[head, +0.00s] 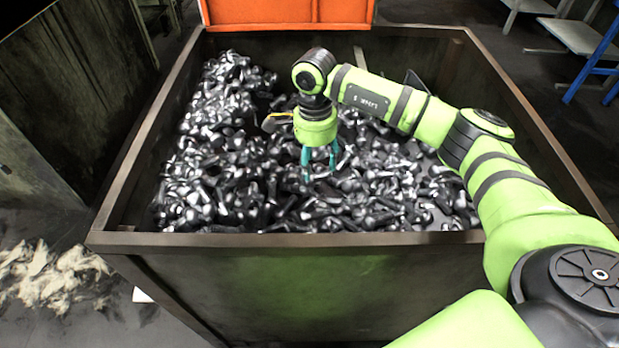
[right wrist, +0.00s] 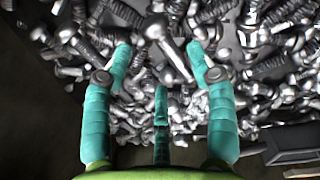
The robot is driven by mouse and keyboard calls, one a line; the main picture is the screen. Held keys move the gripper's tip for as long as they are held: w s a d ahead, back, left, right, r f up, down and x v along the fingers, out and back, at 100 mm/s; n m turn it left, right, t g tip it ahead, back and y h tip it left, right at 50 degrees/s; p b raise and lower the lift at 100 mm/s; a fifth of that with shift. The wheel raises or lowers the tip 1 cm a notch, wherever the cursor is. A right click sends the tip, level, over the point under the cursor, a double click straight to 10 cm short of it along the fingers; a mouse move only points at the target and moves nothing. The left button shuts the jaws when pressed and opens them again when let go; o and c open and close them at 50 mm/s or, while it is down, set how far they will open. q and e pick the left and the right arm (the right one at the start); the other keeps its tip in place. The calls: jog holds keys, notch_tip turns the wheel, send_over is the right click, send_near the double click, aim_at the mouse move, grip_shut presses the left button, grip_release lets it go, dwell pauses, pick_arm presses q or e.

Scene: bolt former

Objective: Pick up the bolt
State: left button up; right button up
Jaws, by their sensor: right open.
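Many metal bolts (head: 215,150) lie in a loose heap in a large dark metal bin (head: 300,240). My right gripper (head: 320,168) points down, low over the middle of the heap, with its teal fingers spread. In the right wrist view, the fingers of the right gripper (right wrist: 160,62) are apart with nothing held between them. One bolt (right wrist: 172,50) lies slantwise between the two upper fingertips, its round head toward the top. I cannot tell whether the fingers touch any bolts. My left gripper is not in view.
The bin's raised rim (head: 200,240) surrounds the heap. An orange panel (head: 288,12) stands behind its far edge. A dark cabinet (head: 75,90) stands to the left, and pale debris (head: 50,275) lies on the floor. Grey and blue furniture (head: 580,38) is at the far right.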

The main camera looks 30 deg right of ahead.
aim_at(317, 177)
notch_tip(317, 177, down, 5)
jog(key=shift+d+r, duration=0.1)
grip_shut()
jog(key=shift+r, duration=0.1)
jog(key=shift+r, duration=0.5)
jog(key=r, duration=0.2)
jog(key=a+r, duration=0.1)
jog(key=shift+s+r, duration=0.15)
jog(key=shift+r, duration=0.25)
jog(key=s+a+r, duration=0.3)
jog(key=a+r, duration=0.3)
jog(key=a, duration=0.4)
jog(key=shift+a+p, duration=0.15)
jog(key=shift+p, duration=0.15)
jog(key=shift+r, duration=0.1)
